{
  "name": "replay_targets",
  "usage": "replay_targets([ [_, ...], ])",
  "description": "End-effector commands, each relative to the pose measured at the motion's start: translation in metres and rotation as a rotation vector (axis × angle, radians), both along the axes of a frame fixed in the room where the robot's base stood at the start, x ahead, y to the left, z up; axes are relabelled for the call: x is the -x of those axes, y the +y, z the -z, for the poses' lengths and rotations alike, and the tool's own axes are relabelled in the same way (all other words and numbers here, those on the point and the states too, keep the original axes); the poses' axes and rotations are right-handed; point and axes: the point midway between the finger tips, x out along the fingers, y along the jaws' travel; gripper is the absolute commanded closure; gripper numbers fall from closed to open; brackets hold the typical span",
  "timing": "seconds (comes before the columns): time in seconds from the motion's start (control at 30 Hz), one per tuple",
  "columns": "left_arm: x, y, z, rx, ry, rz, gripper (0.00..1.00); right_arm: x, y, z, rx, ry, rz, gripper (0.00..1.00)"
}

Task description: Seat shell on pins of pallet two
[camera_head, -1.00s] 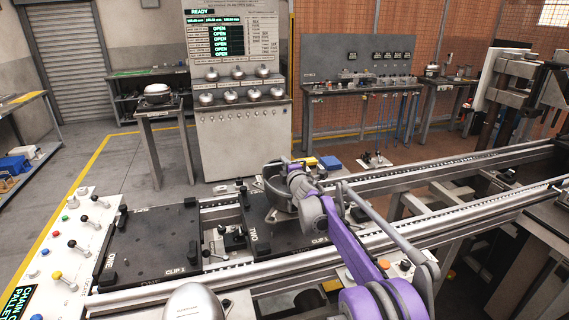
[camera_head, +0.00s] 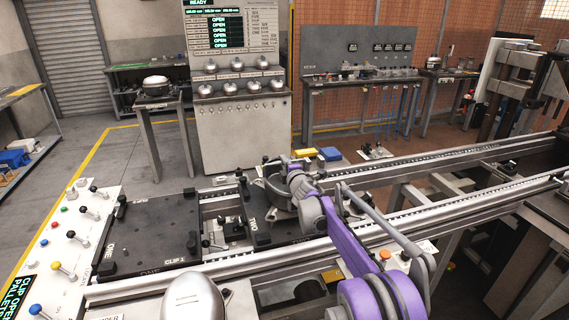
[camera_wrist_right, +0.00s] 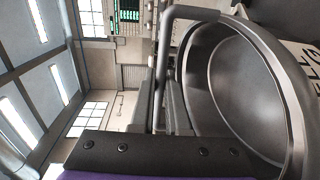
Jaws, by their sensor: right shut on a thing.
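In the right wrist view the shell's hollow inside (camera_wrist_right: 255,85) faces the camera, beside the gripper fingers (camera_wrist_right: 170,105). In the head view the shell is over the black plate of pallet two (camera_head: 265,238), towards its far side. The shell and my arm cover much of that plate. I cannot see the pins under it, nor tell whether the shell touches the plate. My left gripper is not in view.
Pallet one (camera_head: 153,232) lies empty to the left on the rails (camera_head: 425,207). A silver dome (camera_head: 193,298) stands at the front. A control panel (camera_head: 62,240) with knobs and levers is at the left.

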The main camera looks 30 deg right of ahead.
Motion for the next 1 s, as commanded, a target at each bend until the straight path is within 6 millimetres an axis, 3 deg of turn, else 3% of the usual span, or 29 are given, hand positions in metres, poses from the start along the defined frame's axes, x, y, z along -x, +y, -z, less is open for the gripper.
replay_targets([
  [1.0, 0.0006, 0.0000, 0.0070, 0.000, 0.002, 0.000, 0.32, 0.0023, 0.0011, -0.0018, -0.004, 0.010, -0.001, 1.00],
])
